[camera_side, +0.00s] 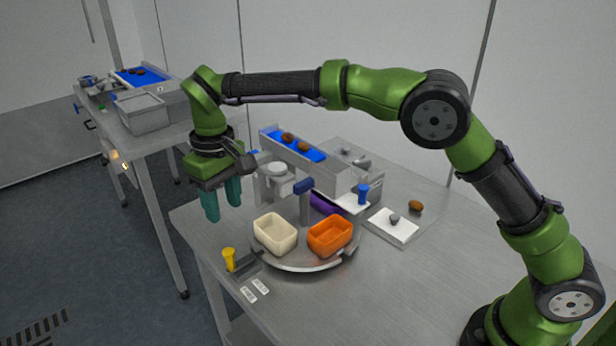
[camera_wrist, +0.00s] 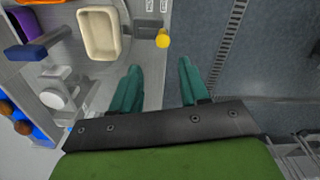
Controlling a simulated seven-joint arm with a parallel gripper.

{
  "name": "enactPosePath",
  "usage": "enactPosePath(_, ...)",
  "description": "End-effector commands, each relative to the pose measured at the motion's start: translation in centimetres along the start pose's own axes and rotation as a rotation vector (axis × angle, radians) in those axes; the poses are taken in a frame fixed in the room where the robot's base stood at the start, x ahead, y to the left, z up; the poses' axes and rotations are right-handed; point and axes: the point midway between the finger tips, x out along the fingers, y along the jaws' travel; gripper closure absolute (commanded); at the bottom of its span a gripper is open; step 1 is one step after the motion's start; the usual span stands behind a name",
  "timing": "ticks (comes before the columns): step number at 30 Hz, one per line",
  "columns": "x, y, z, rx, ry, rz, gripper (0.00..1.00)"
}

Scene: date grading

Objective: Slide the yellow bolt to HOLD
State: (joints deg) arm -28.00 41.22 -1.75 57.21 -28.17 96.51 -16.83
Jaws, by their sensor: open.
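The yellow bolt (camera_side: 229,259) stands upright at the table's front left corner, beside a dark slotted plate. Two small white labels (camera_side: 254,290) lie in front of it; their print is too small to read. In the wrist view the round top of the yellow bolt (camera_wrist: 162,41) shows ahead of my fingers, near the table edge. My gripper (camera_side: 222,205) is open and empty, pointing down, above and behind the bolt and apart from it. In the wrist view its two teal fingers (camera_wrist: 160,70) are spread, with floor visible between them.
A round turntable (camera_side: 295,265) carries a cream bin (camera_side: 275,233) and an orange bin (camera_side: 330,235) right of the bolt. A post with a blue top (camera_side: 304,187) and a blue chute with dates (camera_side: 293,145) stand behind. Left of the table edge is open floor.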

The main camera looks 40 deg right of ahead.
Motion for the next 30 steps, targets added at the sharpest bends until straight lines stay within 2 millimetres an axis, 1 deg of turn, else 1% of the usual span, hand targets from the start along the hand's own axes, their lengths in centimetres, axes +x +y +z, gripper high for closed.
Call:
enactPosePath(1,-0.1,-0.4,-0.7,-0.006,-0.003,0.007,0.55)
enactPosePath(2,-0.3,-0.5,-0.9,-0.008,-0.003,0.009,0.55)
enactPosePath(3,-1.0,-0.5,-1.2,-0.008,0.001,0.01,0.55)
enactPosePath(6,-2.6,-0.5,-1.1,-0.008,0.004,0.007,0.55)
enactPosePath(9,-2.1,-0.5,-0.6,-0.013,-0.023,0.005,0.55)
enactPosePath(11,-1.6,-0.5,-0.6,-0.017,-0.023,0.005,0.55)
enactPosePath(14,-0.1,-0.5,-0.6,-0.017,-0.024,0.005,0.55)
enactPosePath(24,7.3,-0.5,-0.4,-0.017,-0.024,0.004,0.55)
enactPosePath(30,11.3,-0.5,-0.3,-0.015,-0.023,0.003,0.55)
